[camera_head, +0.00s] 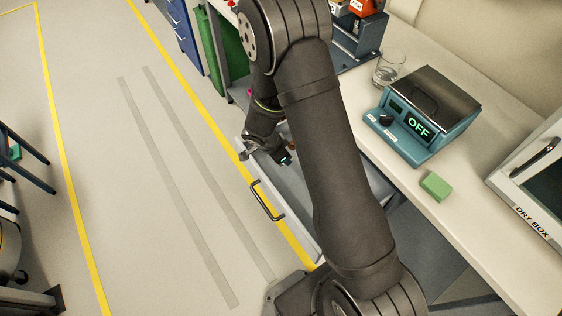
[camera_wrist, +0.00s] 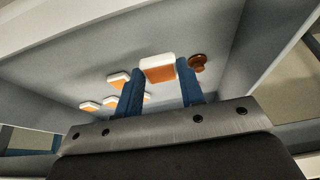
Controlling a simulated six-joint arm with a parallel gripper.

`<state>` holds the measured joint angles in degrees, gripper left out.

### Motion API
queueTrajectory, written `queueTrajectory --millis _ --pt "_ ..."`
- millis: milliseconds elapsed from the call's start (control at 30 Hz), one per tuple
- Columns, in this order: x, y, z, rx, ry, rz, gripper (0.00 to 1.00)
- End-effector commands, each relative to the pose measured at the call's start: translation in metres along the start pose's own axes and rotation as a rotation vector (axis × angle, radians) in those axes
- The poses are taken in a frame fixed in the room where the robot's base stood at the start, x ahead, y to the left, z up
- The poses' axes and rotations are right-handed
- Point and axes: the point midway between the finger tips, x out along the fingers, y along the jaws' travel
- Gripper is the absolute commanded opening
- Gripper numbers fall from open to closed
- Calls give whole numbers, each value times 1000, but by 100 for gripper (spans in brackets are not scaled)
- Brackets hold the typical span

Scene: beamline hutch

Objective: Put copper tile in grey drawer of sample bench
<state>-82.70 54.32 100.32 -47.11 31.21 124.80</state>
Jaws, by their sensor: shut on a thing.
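The copper tile (camera_wrist: 158,72), orange on its face with a pale edge, is between the two blue fingers of my gripper (camera_wrist: 161,66) in the wrist view. My gripper is shut on it. The grey drawer (camera_wrist: 65,68) is pulled open, and the fingers and tile are over or inside it; I cannot tell whether the tile touches the floor. In the head view my gripper (camera_head: 285,158) is at the open drawer (camera_head: 300,226), partly hidden by my arm. The tile is not clearly seen there.
Several similar orange-and-white pieces (camera_wrist: 118,80) and a brown round piece (camera_wrist: 198,62) lie in the drawer. The drawer handle (camera_head: 266,204) faces the aisle. On the bench top (camera_head: 400,185) are a teal device (camera_head: 425,120) reading OFF, a glass beaker (camera_head: 388,69) and a green block (camera_head: 437,186).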

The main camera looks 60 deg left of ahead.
Motion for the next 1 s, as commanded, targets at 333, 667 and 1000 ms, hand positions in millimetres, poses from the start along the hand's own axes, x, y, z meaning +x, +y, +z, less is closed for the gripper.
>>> queueTrajectory --millis 333,667,1000 --pt "20 -6 15 -2 -1 3 14" --pt "39 -6 22 1 0 0 14" --pt "42 -6 24 0 0 0 55"
